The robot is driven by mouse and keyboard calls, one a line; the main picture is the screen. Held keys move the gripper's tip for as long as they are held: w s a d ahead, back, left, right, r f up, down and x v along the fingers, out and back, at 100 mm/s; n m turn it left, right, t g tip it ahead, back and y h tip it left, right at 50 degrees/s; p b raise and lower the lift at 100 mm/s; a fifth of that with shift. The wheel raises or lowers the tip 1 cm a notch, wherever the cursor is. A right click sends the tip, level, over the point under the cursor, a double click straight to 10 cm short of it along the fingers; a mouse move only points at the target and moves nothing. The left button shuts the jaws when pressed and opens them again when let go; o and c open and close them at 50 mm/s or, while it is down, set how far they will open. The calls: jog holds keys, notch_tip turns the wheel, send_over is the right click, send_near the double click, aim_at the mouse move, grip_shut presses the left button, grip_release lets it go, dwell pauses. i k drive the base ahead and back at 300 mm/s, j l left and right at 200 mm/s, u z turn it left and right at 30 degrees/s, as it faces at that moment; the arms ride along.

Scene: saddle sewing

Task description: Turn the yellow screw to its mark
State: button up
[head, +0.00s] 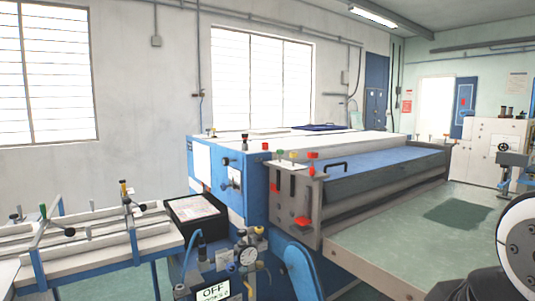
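A row of small coloured knobs stands on top of the near end plate of the large blue and grey machine in the head view. A small yellowish one (292,153), perhaps the yellow screw, sits between a green knob (279,152) and a red knob (313,155). It is too small for me to make out a mark or its turn angle. A white and black part of my arm shows at the lower right edge, well apart from the knobs. My gripper is not in view.
A red handle (303,222) sticks out low on the machine's end plate. A pressure gauge (247,256) and an OFF display (213,292) stand in front. A black tray (196,209) and a white-topped frame (100,244) with levers are at left. The green table (400,240) is largely clear.

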aim_at(293, 155)
jog(key=i+j+z, duration=0.1)
jog(key=i+z, duration=0.15)
jog(key=i, duration=0.25)
jog(key=i+j+z, duration=0.2)
jog(key=i, duration=0.25)
